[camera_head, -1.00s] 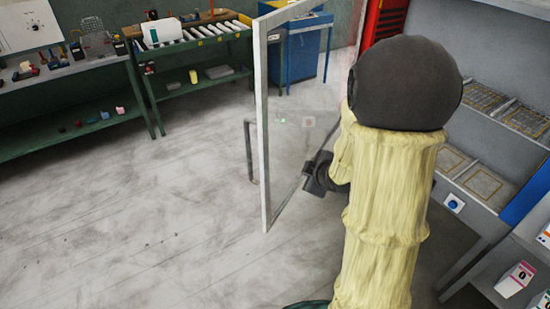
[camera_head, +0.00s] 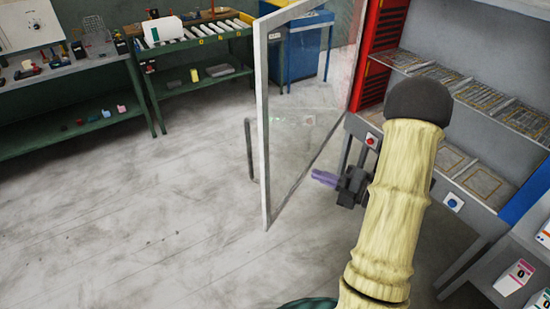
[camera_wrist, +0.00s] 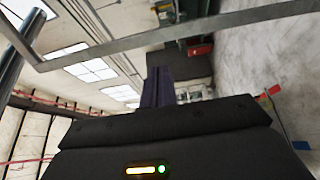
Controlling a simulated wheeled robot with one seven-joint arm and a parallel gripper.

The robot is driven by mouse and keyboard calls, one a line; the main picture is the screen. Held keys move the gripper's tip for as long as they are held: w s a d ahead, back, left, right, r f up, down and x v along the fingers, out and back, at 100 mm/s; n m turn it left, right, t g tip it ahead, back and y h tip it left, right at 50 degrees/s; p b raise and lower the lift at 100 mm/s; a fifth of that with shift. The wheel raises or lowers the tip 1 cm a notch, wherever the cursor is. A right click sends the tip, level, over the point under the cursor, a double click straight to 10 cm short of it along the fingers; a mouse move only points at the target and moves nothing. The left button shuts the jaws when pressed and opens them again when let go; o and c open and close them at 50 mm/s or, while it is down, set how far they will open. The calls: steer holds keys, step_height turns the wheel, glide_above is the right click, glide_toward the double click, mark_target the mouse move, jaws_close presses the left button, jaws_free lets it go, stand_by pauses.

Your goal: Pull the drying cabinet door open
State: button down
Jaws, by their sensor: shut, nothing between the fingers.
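The drying cabinet door (camera_head: 262,130) is a clear pane in a pale grey frame. It stands swung wide open, out from the cabinet (camera_head: 465,45) with wire racks at the right. Its dark bar handle (camera_head: 250,150) is on the door's left, outer face. My gripper (camera_head: 316,176) is on the cabinet side of the door, fingers pointing left towards the pane and apart from the handle. In the wrist view its purple fingers (camera_wrist: 157,85) are together and empty. The grey door frame (camera_wrist: 190,30) crosses that view, and the handle (camera_wrist: 22,50) shows at the left.
A green workbench (camera_head: 70,75) with small items and a roller table (camera_head: 195,42) stand at the back left. A blue bin (camera_head: 303,55) is behind the door. A shelf with cartons (camera_head: 516,278) is at the lower right. The floor left of the door is clear.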

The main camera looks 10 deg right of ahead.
steer(key=shift+w, duration=0.2)
steer(key=p, duration=0.7)
glide_toward(266, 155)
steer(key=x, duration=0.5)
steer(key=shift+w+a+r, duration=0.2)
steer(key=shift+a+r, duration=0.05)
steer(key=shift+a, duration=0.15)
steer(key=shift+w+a+f, duration=0.2)
steer(key=shift+w+a, duration=0.15)
steer(key=shift+w, duration=0.1)
